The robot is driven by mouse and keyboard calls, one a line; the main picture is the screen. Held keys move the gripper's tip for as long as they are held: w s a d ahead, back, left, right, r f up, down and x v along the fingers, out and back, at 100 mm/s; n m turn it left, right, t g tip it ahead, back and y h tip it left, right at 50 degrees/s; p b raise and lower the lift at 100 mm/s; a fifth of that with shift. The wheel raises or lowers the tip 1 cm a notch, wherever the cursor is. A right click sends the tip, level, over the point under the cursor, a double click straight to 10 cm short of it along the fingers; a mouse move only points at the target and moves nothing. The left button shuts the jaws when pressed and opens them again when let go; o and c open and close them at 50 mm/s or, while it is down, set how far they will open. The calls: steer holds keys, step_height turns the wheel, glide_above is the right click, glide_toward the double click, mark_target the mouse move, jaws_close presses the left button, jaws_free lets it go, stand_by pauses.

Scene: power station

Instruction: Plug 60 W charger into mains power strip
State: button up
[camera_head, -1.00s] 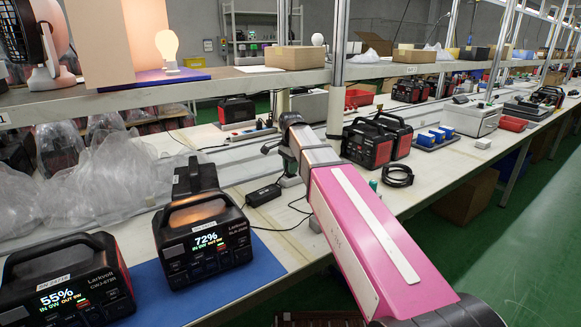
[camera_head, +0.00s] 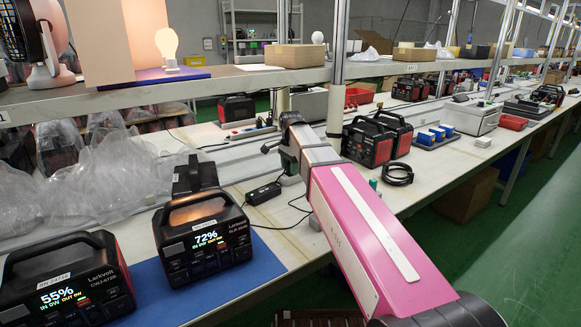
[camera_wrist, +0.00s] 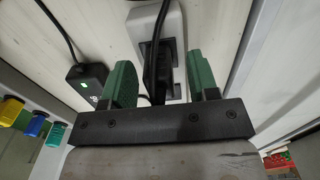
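My gripper (camera_wrist: 159,76) has its two green fingers apart, one on each side of a black plug (camera_wrist: 155,60), with gaps visible between. The plug sits on a pale grey power strip (camera_wrist: 139,28), and a black cable runs up from it. A black charger brick (camera_wrist: 87,74) with a lit green light lies left of the fingers, with its own black cable. In the head view, the charger (camera_head: 263,194) lies on the bench left of my gripper (camera_head: 287,165). My arm hides most of the strip there; whether the plug is fully seated cannot be told.
Two power stations (camera_head: 203,238) (camera_head: 68,285) stand on a blue mat at front left. Plastic bags (camera_head: 90,190) lie behind them. A shelf (camera_head: 240,78) and metal post (camera_head: 338,70) rise behind.

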step_height(320, 180, up, 10)
steer(key=shift+r, duration=0.4)
stand_by(0.3)
